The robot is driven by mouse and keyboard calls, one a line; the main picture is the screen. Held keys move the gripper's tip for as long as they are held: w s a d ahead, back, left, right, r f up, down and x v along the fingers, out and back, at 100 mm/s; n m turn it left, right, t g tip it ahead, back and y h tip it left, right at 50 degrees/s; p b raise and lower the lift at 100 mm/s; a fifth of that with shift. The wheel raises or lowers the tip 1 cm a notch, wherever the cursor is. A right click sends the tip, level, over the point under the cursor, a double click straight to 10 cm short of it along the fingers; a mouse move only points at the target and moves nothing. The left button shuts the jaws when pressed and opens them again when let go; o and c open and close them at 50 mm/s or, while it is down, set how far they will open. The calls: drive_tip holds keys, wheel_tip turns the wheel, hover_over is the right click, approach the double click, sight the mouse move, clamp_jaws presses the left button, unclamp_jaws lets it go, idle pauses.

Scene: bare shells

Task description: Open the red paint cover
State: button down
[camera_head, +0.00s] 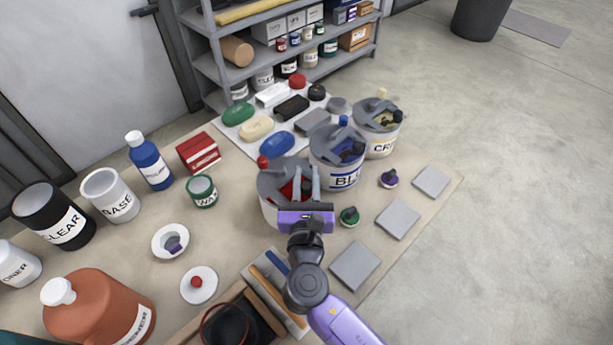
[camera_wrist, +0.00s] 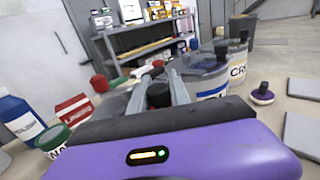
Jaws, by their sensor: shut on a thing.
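The red paint can (camera_head: 268,211) is a pale tub with a grey cover (camera_head: 272,178) on top. A red knob (camera_head: 263,162) stands at the cover's far left and also shows in the wrist view (camera_wrist: 99,83). A red patch (camera_head: 289,189) shows on the top beside my fingers. My gripper (camera_head: 306,178) reaches over the can from the front right. In the wrist view its two fingers stand on either side of a dark knob (camera_wrist: 158,95), and it is shut on that knob. The knob's base and the can's label are hidden behind my gripper.
The blue can (camera_head: 343,178) and cream can (camera_head: 381,146) stand close behind to the right. A green knob piece (camera_head: 349,216) lies just right of my gripper. A tool tray (camera_head: 258,300) is in front. Several grey pads, including one (camera_head: 355,265), lie at right.

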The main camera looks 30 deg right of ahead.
drive_tip(key=s+d+p, duration=0.2)
drive_tip(key=s, duration=0.4)
drive_tip(key=shift+s, duration=0.2)
drive_tip(key=c, duration=1.2)
unclamp_jaws()
drive_tip(key=b+v, duration=0.1)
drive_tip(key=v, duration=0.6)
drive_tip(key=shift+s+a, duration=0.15)
drive_tip(key=shift+s, duration=0.2)
drive_tip(key=shift+s, duration=0.1)
